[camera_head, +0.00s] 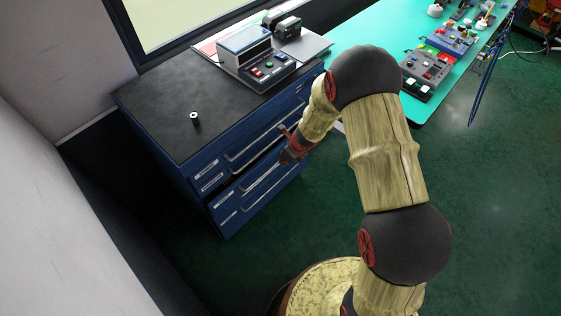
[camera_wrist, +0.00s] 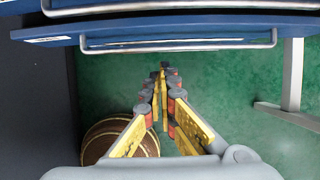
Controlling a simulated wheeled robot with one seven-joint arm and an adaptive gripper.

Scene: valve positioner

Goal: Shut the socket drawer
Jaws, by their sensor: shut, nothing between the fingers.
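A blue cabinet (camera_head: 228,225) has several drawers with long metal handles and small white labels too small to read. A dark gap shows above one of the middle drawers (camera_head: 238,190), which seems to stand out a little. I cannot tell from the labels which is the socket drawer. My gripper (camera_head: 286,156) is at the drawer fronts, toward their right side, and hides part of them. In the wrist view, my gripper (camera_wrist: 164,68) is shut and empty, its fingertips below a blue drawer front (camera_wrist: 60,38) with a metal handle (camera_wrist: 180,46). Contact cannot be made out.
A small metal cylinder (camera_head: 194,119) stands on the black cabinet top (camera_head: 160,105). A boxy device with buttons (camera_head: 262,66) sits at its back right. A teal bench (camera_head: 345,38) with control boxes lies to the right. Green floor (camera_head: 485,210) is open at right.

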